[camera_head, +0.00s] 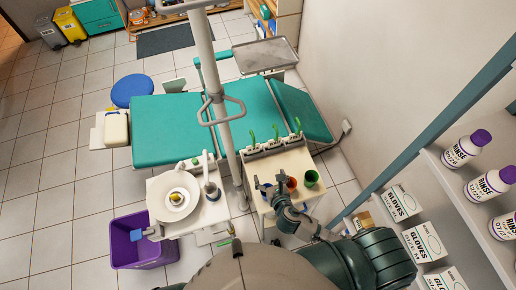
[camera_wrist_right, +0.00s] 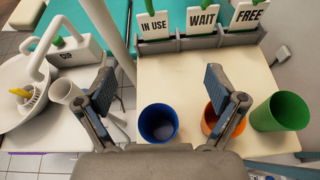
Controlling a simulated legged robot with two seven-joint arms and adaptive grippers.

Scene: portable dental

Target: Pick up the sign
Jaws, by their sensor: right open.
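Three white signs with green handles stand in a grey holder (camera_wrist_right: 195,42) at the back of a cream cart. In the right wrist view they read IN USE (camera_wrist_right: 154,24), WAIT (camera_wrist_right: 203,18) and FREE (camera_wrist_right: 250,14). In the head view their green handles (camera_head: 275,131) rise from the holder. My right gripper (camera_head: 269,183) is open and empty above the cart, on the near side of the signs. In the right wrist view its two fingers (camera_wrist_right: 159,86) are spread wide and apart from the signs. My left gripper is not seen.
Blue (camera_wrist_right: 159,123), orange (camera_wrist_right: 209,118) and green (camera_wrist_right: 281,112) cups stand on the cart near my fingers. A white basin (camera_head: 173,197) is to the left, above a purple bin (camera_head: 140,252). A pole (camera_head: 222,90) rises beside the cart. A shelf (camera_head: 455,205) is at right.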

